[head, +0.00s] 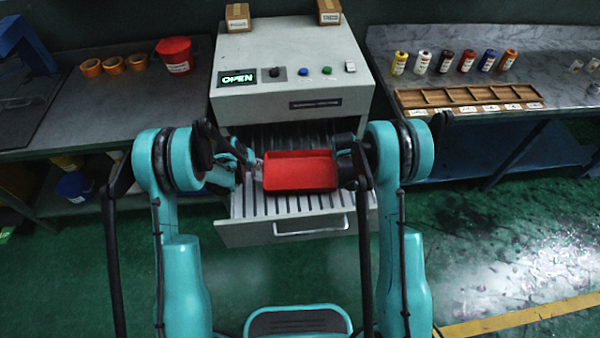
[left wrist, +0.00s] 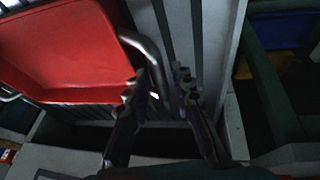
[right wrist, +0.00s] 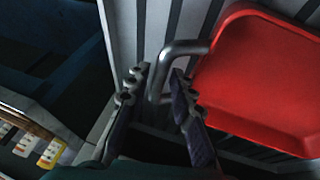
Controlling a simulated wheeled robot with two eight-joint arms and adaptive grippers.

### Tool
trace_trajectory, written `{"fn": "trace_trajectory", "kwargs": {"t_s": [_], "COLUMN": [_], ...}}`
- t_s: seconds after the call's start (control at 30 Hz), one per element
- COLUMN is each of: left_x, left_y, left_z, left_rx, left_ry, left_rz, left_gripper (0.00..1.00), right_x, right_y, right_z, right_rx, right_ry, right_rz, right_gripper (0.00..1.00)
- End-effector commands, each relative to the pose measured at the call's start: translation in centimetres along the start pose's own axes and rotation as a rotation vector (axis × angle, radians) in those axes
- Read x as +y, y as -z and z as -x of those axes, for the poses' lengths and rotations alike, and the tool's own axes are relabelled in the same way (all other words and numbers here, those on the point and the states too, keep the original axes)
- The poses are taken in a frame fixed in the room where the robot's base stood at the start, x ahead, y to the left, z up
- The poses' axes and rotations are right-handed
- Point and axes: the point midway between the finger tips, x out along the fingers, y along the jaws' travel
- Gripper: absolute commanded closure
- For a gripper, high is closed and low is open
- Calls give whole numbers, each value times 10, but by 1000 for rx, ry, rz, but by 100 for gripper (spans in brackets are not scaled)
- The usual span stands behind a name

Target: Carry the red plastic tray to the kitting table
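The red plastic tray (head: 300,170) sits at the slatted open drawer (head: 290,229) of a grey machine, with a metal handle at each end. My left gripper (head: 250,168) is at its left end. In the left wrist view the fingers (left wrist: 158,80) stand apart on either side of one handle (left wrist: 150,50). My right gripper (head: 346,168) is at the right end. In the right wrist view its fingers (right wrist: 158,76) stand apart around the other handle (right wrist: 182,48). Both grippers look open, with gaps beside the handles. Which bench is the kitting table is not marked.
The machine (head: 290,65) shows a lit OPEN sign (head: 237,78). The right bench (head: 560,60) bears several bottles and a wooden compartment rack (head: 468,97). The left bench (head: 110,110) holds tape rolls and a red tub (head: 175,55). Green floor is free at right.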

Motion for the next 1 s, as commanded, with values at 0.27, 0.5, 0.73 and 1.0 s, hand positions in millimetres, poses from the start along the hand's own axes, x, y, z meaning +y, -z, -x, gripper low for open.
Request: {"fn": "trace_trajectory", "kwargs": {"t_s": [0.27,0.5,0.73,1.0], "left_x": [0,0,0,1], "left_y": [0,0,0,1], "left_z": [-13,-13,-12,-10], "left_rx": [0,0,0,0], "left_ry": [0,0,0,0], "left_rz": [-1,-1,-1,-1], "left_gripper": [77,90,100,100], "right_x": [0,0,0,1], "right_y": [0,0,0,1], "right_z": [-13,-12,-12,-10], "right_rx": [0,0,0,0], "right_ry": [0,0,0,0], "right_rz": [-1,-1,-1,-1], "right_gripper": [77,90,100,100]}}
